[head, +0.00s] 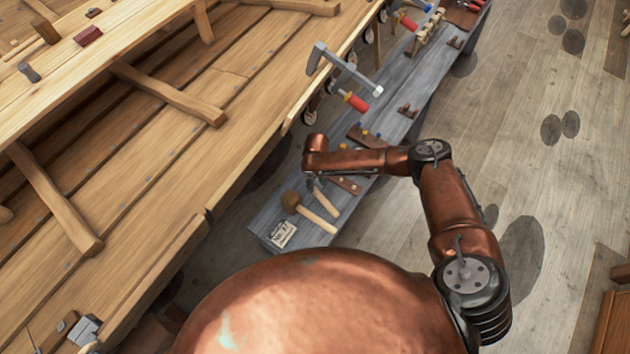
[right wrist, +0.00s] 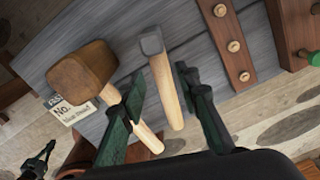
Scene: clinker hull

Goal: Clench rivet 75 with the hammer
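The hammer lies on the grey bench; its steel head (right wrist: 152,46) and pale wooden handle (right wrist: 165,92) show in the right wrist view, and its handle (head: 323,201) shows in the head view. My right gripper (right wrist: 163,108) is open, with one green finger on each side of the hammer handle and visible gaps to it. In the head view my right gripper (head: 315,183) is above the bench end, partly hidden by its wrist. A dark shape at the lower left of the right wrist view looks like my left gripper (right wrist: 40,160); its fingers are unclear. I cannot pick out rivet 75.
A wooden mallet (right wrist: 85,78) lies beside the hammer, close to the left finger. A number card (head: 280,232) lies at the bench end. A clamp (head: 345,72) with a red handle stands farther along. The planked hull (head: 150,190) fills the left; open floor (head: 540,110) is right.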

